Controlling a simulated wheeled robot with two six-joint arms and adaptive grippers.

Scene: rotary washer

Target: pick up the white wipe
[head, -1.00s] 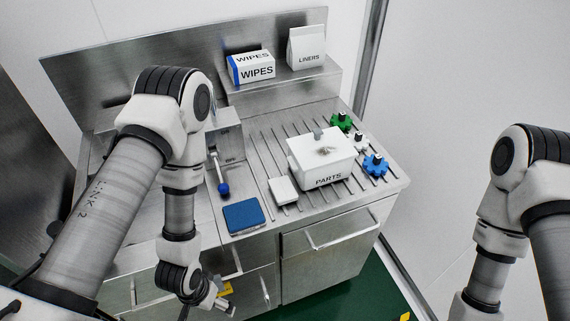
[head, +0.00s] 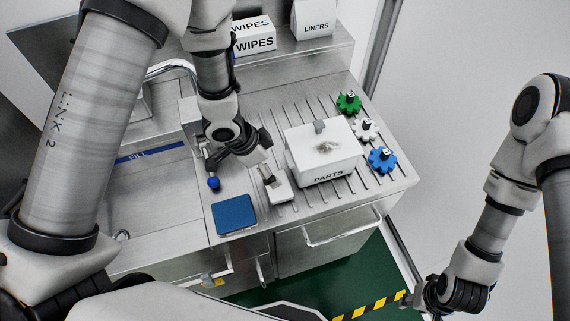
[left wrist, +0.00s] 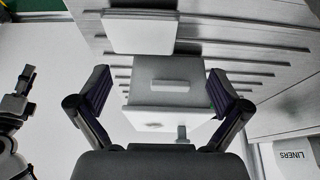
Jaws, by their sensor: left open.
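The white wipe (head: 283,193) lies flat on the ribbed steel drainboard, between a blue pad and the white PARTS box. In the left wrist view the wipe (left wrist: 138,32) shows at the top, beyond the open fingertips. My left gripper (left wrist: 159,82) is open with nothing between its fingers. I cannot tell its exact height over the wipe. My right gripper (head: 432,297) is low at the bottom right, away from the counter; its fingers are too unclear to read.
The PARTS box (head: 322,154) stands just right of the wipe. The blue pad (head: 235,214) lies to the left, near a blue-tipped lever (head: 213,183). Green (head: 349,103), white (head: 364,130) and blue (head: 382,160) knobs line the right side. WIPES (head: 255,43) and LINERS (head: 316,22) packs stand behind.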

